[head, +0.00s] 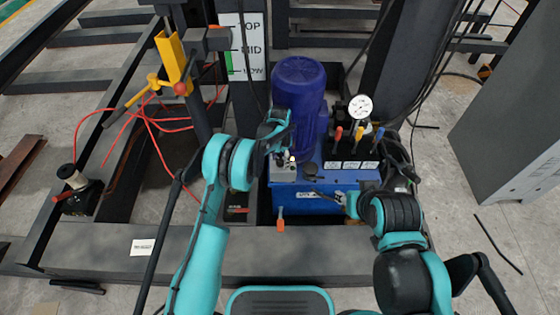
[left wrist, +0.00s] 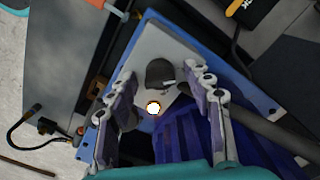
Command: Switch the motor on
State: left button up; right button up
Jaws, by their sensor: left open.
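The blue motor (head: 299,95) stands upright on a blue tank (head: 300,201) in the head view; its ribbed body shows in the left wrist view (left wrist: 190,135). A small bright round light or button (head: 292,160) sits at the motor's foot and glows white in the left wrist view (left wrist: 153,107). My left gripper (head: 284,154) is just above it.
A dark cap (head: 311,171) is beside the light. Levers with red, yellow and blue handles (head: 358,136) and a gauge (head: 360,107) stand right of the motor. A TOP/MID/LOW board (head: 240,46) is behind left. A grey cabinet (head: 515,115) is at right.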

pick_arm(q)
jog(key=shift+c, duration=0.3)
jog(key=c, duration=1.1)
jog(key=shift+m, duration=0.3)
jog(key=m, duration=1.3)
jog(key=shift+m, duration=2.1)
